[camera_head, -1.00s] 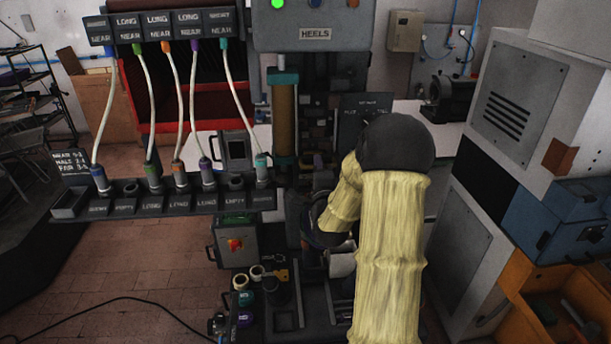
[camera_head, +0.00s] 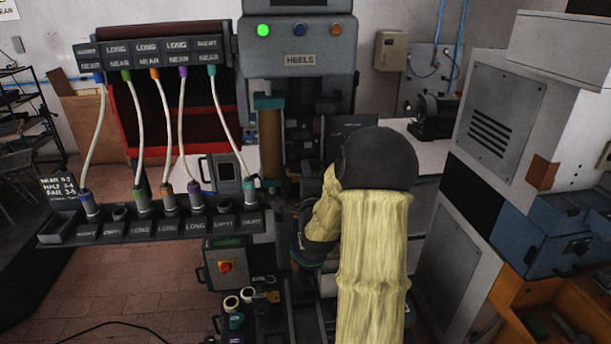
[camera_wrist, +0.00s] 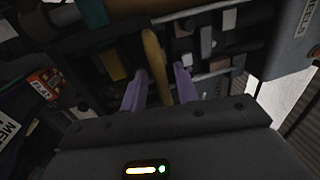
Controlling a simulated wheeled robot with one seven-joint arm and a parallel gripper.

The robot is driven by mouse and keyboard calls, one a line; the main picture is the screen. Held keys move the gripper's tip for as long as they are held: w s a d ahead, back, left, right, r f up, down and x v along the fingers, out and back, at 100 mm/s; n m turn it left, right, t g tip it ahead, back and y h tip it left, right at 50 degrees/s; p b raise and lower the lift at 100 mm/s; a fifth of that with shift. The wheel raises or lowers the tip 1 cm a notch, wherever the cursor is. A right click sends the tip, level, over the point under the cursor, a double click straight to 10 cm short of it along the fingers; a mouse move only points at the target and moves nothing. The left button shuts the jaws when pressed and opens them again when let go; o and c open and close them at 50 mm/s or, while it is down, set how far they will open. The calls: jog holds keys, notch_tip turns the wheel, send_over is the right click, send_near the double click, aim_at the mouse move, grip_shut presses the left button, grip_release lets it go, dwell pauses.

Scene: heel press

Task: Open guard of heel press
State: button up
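The heel press (camera_head: 298,30) is a tall grey machine marked HEELS, with a lit green button and an orange-red one on its head. A brown cylinder with teal ends (camera_head: 270,143) stands at its left front. In the wrist view my gripper (camera_wrist: 159,88) shows two purple fingers, spread apart. A yellow upright bar (camera_wrist: 154,55), which looks like a handle, stands between them with a gap at the right finger. I cannot tell whether it belongs to the guard; the guard's outline is not clear.
A rack of labelled sockets with white cables (camera_head: 150,225) reaches out left of the press. A grey box with a red knob (camera_head: 225,266) is below it. A grey cabinet (camera_head: 500,110), a blue box (camera_head: 560,235) and an orange bin (camera_head: 515,300) stand at right.

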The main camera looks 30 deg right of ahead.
jog(key=shift+s, duration=0.1)
jog(key=b+v, duration=1.6)
jog(key=v, duration=0.1)
jog(key=shift+b, duration=0.3)
jog(key=shift+a+f, duration=0.15)
jog(key=shift+a, duration=0.05)
jog(key=w+a+f+n+g+y, duration=0.1)
jog(key=a+f+n+g+y, duration=0.3)
jog(key=f, duration=0.4)
jog(key=w+a+f+n+g+y, duration=0.1)
jog(key=a+f+n+g, duration=0.2)
jog(key=a+f+n, duration=0.35)
jog(key=s+a+f+n+g+y, duration=0.3)
jog(key=s+a+f+n+g, duration=0.5)
jog(key=f+n, duration=0.4)
jog(key=s+a, duration=0.1)
jog(key=s, duration=0.1)
jog(key=shift+s+f+g, duration=0.25)
jog(key=shift+f+g, duration=0.05)
